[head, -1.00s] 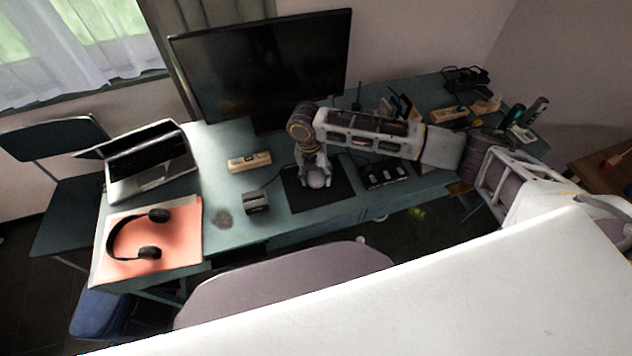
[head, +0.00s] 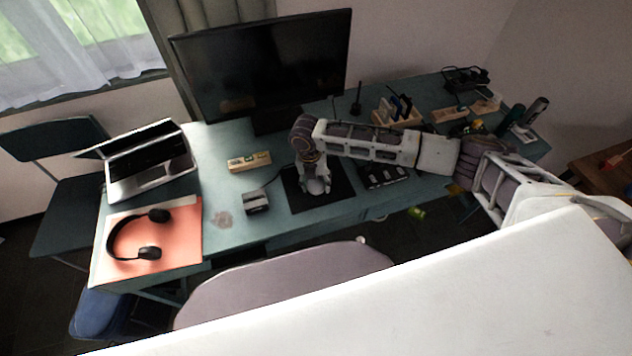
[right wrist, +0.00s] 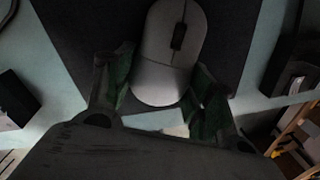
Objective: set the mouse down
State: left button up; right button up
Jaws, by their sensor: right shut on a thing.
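The mouse (right wrist: 168,60) is pale with a dark wheel and lies between the fingers of my right gripper (right wrist: 160,92) in the right wrist view. My right gripper is shut on the mouse's sides near its rear end. In the head view the right gripper (head: 316,186) points down over the dark mouse mat (head: 338,190), with the mouse (head: 317,187) at its tips. I cannot tell for sure whether the mouse touches the mat. My left gripper is not in view.
The monitor (head: 262,68) stands behind the mat. A small grey box (head: 256,203) sits left of the mat, and a black device (head: 384,174) sits right. Headphones (head: 150,252) on an orange folder and a laptop (head: 150,168) are at the left. A chair (head: 270,285) stands in front.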

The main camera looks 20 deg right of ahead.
aim_at(311, 181)
jog(key=shift+f, duration=0.1)
jog(key=o, duration=1.1)
jog(key=shift+c, duration=0.2)
notch_tip(311, 181, up, 12)
jog(key=a, duration=0.1)
jog(key=shift+w+a, duration=0.2)
jog(key=shift+w, duration=0.05)
